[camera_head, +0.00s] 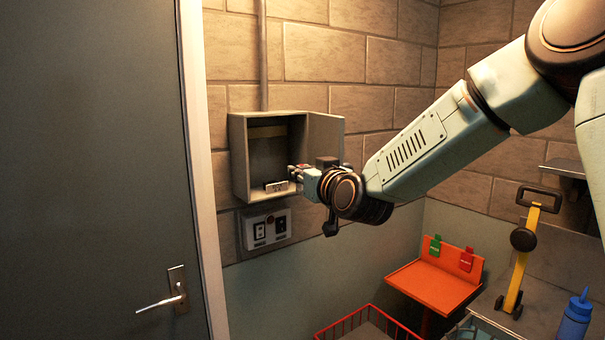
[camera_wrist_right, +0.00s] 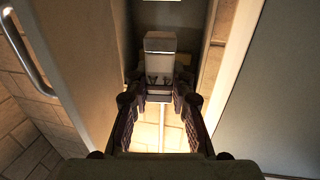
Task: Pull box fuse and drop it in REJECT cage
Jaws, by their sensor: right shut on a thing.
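The grey wall box (camera_head: 238,160) stands open, its door (camera_head: 326,136) swung to the right. My right gripper (camera_head: 294,177) reaches in from the right at the box's lower front. In the right wrist view its two fingers (camera_wrist_right: 158,92) are shut on the pale, blocky fuse (camera_wrist_right: 159,44). A small pale piece (camera_head: 276,186) shows at the fingertips, low in the box; I cannot tell if the fuse is still seated. A red wire cage (camera_head: 345,324) is partly visible at the bottom edge; no REJECT label is readable on it. My left gripper is not in view.
A switch panel (camera_head: 267,228) sits under the box. An orange stand (camera_head: 430,284) with green and red tags, a yellow tool (camera_head: 520,262) and a blue bottle (camera_head: 575,318) are at right. A grey door (camera_head: 95,150) fills the left.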

